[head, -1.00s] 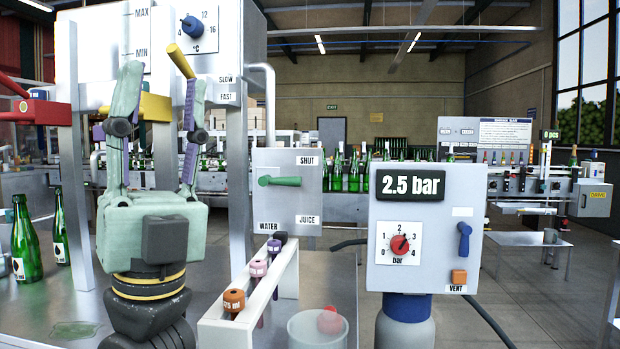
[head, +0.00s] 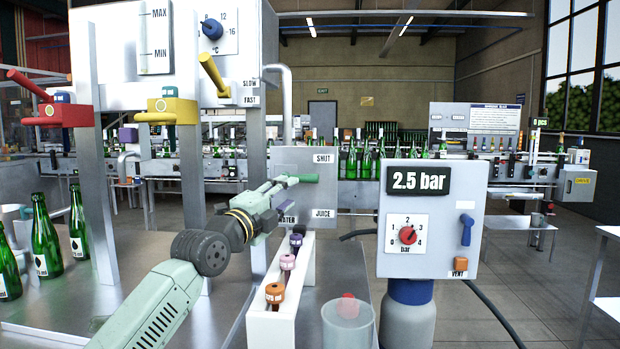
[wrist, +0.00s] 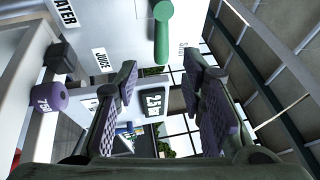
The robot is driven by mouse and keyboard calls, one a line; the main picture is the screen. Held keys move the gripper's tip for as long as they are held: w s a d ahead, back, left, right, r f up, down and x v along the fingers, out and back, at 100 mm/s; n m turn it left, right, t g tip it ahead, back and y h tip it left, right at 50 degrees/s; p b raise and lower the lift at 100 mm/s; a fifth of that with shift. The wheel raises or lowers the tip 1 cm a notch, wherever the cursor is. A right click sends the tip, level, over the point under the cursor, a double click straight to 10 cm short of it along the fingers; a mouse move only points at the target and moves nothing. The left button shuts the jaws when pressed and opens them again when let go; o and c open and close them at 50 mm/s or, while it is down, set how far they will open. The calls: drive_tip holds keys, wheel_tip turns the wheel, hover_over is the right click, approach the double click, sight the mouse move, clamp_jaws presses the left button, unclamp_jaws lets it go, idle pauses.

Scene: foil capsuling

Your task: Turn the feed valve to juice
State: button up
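The feed valve is a green lever (head: 302,178) on a grey plate (head: 325,205), with labels SHUT at upper right, JUICE at lower right and WATER at lower left. The lever lies about level, its free end to the right. In the wrist view the lever (wrist: 161,42) hangs from the top. My gripper (head: 283,189) is in front of the plate, close to the lever and hiding its left part. In the wrist view my gripper (wrist: 163,75) is open, with purple-padded fingers apart and nothing between the pads. Whether a finger touches the lever cannot be told.
A white rack (head: 268,322) of capped holders stands below the valve, with a clear cup (head: 348,328) beside it. The 2.5 bar gauge box (head: 432,245) is to the right. Green bottles (head: 45,240) and the red (head: 65,112) and yellow (head: 172,110) fittings are to the left.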

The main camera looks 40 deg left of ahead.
sight(306, 180)
drive_tip(key=p+x, duration=0.1)
drive_tip(key=x, duration=0.3)
drive_tip(key=p+x, duration=0.2)
drive_tip(key=x, duration=0.1)
drive_tip(key=shift+w+d+r, duration=0.1)
drive_tip(key=shift+w+r, duration=0.2)
drive_tip(key=shift+w, duration=0.65)
drive_tip(key=shift+c, duration=0.3)
clamp_jaws()
